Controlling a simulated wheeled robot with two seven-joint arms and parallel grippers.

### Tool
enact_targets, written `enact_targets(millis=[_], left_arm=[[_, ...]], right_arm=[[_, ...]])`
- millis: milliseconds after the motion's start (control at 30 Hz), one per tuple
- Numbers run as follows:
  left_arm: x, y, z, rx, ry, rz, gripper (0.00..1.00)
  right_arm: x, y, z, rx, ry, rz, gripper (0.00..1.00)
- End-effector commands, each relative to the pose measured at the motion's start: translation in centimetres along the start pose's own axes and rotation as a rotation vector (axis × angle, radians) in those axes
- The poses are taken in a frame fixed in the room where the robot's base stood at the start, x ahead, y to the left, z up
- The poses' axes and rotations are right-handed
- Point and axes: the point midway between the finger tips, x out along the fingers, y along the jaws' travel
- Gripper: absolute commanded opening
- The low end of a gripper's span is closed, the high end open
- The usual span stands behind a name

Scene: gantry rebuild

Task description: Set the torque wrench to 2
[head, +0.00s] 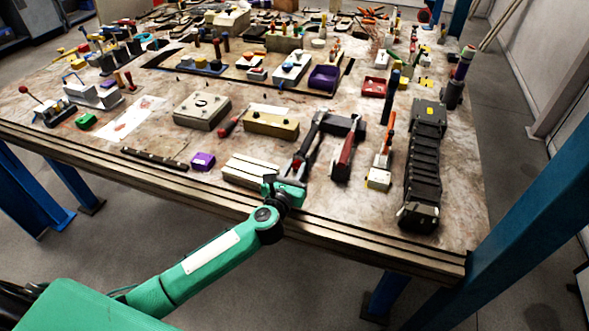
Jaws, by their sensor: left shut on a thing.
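My left gripper (297,166) is over the front part of the workbench, on the end of the green arm. It is shut on the near end of a dark grey bar-shaped tool (312,134) that runs away from me. The gripper hides that near end. I cannot tell for sure which tool is the torque wrench, and no scale or number can be read. Just to the right lies a red-and-dark tool (344,160). Further right is a tool with an orange handle and a pale block (379,180). My right gripper is not in view.
The crowded workbench (450,215) has its wooden front edge under my arm. A pale grooved block (250,171) and a purple block (203,161) lie left of the gripper. A long black ribbed object (423,165) lies at the right. Blue posts stand beside the bench.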

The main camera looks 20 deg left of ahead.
Motion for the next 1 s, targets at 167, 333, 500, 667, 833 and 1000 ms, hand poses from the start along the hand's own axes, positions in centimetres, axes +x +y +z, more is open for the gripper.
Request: enact_targets(millis=[167, 333, 500, 667, 833, 1000], left_arm=[[0.0, 0.0, 0.1, 0.018, 0.001, 0.0, 0.01], [-0.1, 0.0, 0.2, 0.082, 0.003, 0.001, 0.01], [0.0, 0.1, 0.5, 0.199, 0.003, 0.002, 0.01], [-0.1, 0.0, 0.5, 0.345, 0.004, 0.001, 0.01], [0.0, 0.0, 0.5, 0.507, 0.003, 0.0, 0.01], [-0.1, 0.0, 0.4, 0.663, 0.003, 0.0, 0.01]], right_arm=[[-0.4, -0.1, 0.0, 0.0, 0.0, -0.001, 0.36], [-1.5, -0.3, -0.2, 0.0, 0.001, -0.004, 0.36], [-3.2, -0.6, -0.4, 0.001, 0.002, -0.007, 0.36], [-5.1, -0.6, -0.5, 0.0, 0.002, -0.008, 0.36], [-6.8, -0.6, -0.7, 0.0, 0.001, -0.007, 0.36], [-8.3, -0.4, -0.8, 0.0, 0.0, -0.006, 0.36]])
